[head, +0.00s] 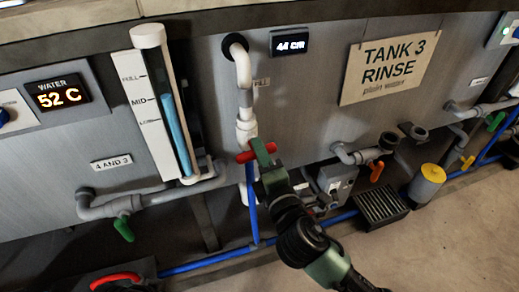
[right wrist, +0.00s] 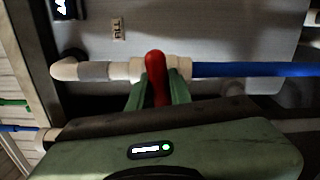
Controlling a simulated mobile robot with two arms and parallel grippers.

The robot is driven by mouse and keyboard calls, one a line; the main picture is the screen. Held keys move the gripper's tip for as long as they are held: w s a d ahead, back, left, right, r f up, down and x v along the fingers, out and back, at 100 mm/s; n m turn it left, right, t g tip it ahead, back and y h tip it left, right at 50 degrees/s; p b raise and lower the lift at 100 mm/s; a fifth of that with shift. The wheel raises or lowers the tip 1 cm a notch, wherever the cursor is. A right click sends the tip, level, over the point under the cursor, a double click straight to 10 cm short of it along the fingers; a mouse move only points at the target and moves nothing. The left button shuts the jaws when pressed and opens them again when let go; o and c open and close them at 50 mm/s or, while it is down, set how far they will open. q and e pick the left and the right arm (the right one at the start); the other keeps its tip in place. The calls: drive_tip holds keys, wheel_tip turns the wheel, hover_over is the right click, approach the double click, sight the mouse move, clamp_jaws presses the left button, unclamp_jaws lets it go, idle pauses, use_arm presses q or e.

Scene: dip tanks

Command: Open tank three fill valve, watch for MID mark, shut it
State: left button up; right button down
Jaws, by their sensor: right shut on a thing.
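The fill valve's red handle (head: 242,157) is on a white vertical pipe (head: 243,75) left of the "TANK 3 RINSE" sign (head: 388,68). My right gripper (head: 262,151) is shut on this handle. In the right wrist view the red handle (right wrist: 154,75) stands between the gripper's green fingers (right wrist: 156,92) and lies crosswise to the pipe. The sight gauge (head: 148,37) stands left of the valve, with upper, MID and lower marks. Its blue column (head: 176,128) reaches up to about the MID mark; the exact level is hard to tell. My left gripper is out of view.
A green-handled valve (head: 123,229) is below the gauge. An orange-handled valve (head: 376,171) is to the right. A blue pipe (head: 215,259) runs low along the front. A yellow-topped canister (head: 427,182) and a dark grate (head: 382,206) stand at right. Floor shows at lower right.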

drive_tip(key=shift+f+m, duration=0.15)
drive_tip(key=shift+m, duration=0.75)
drive_tip(key=c, duration=1.3)
unclamp_jaws()
drive_tip(key=shift+s, duration=0.1)
drive_tip(key=v, duration=0.7)
drive_tip(key=shift+s+d+p, duration=0.15)
drive_tip(key=shift+s+p, duration=0.15)
